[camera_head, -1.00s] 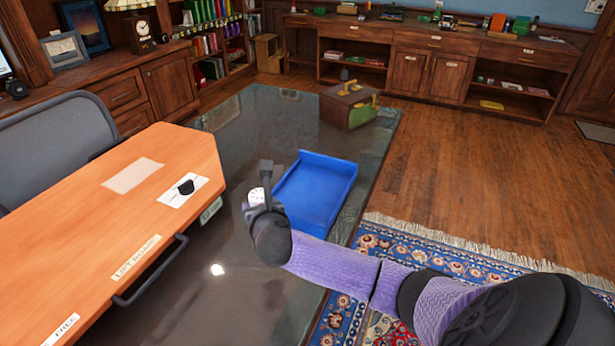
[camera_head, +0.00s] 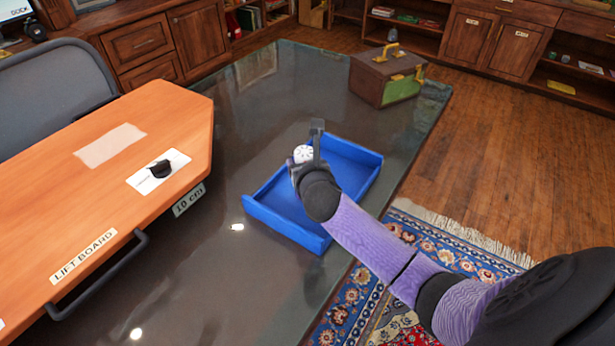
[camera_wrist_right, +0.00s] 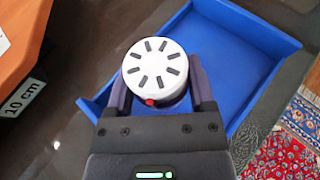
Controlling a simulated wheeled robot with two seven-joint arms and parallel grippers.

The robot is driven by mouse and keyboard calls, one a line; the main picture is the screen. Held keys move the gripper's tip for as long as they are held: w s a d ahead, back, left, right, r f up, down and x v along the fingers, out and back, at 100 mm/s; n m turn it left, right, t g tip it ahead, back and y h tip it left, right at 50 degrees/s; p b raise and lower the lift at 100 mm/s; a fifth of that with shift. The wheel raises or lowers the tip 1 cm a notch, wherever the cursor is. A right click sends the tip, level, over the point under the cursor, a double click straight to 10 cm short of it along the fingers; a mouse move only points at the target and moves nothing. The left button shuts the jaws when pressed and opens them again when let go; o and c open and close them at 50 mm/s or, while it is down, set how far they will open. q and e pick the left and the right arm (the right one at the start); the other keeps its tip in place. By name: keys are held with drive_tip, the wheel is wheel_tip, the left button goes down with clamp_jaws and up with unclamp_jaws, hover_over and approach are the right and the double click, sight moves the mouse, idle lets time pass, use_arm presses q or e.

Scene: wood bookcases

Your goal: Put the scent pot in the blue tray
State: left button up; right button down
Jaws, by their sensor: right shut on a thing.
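The scent pot (camera_head: 303,154) is a small white round pot with dark slots in its top, and a red spot shows on its side in the right wrist view (camera_wrist_right: 155,64). My right gripper (camera_head: 305,157) is shut on it, with one finger on each side in the wrist view (camera_wrist_right: 160,90). The blue tray (camera_head: 270,212) lies on the dark glossy table, its low walls around an empty floor. In both views the pot appears over the tray's left part; its height above the tray floor is hard to tell. My left gripper is not in view.
An orange lift board (camera_head: 110,190) with a black handle stands left of the tray. A brown and green box (camera_head: 388,75) with yellow parts sits at the table's far end. The dark table (camera_head: 235,130) is bare between them. A patterned rug (camera_head: 430,262) lies at the right.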

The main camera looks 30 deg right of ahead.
wheel_tip(320, 180, down, 3)
drive_tip(key=shift+f+b, duration=0.1)
drive_tip(key=shift+b, duration=0.5)
drive_tip(key=shift+r, duration=0.3)
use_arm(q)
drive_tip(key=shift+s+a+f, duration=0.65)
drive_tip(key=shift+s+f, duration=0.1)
use_arm(e)
drive_tip(key=shift+f, duration=0.1)
unclamp_jaws()
drive_tip(key=shift+s+a+r+p, duration=0.1)
drive_tip(key=shift+s+r+p, duration=0.2)
drive_tip(key=shift+p, duration=0.15)
use_arm(q)
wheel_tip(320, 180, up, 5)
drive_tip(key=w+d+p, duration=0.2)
drive_tip(key=p, duration=0.2)
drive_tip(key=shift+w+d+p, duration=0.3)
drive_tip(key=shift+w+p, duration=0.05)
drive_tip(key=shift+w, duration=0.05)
use_arm(e)
drive_tip(key=v, duration=1.1)
drive_tip(key=shift+s, duration=0.15)
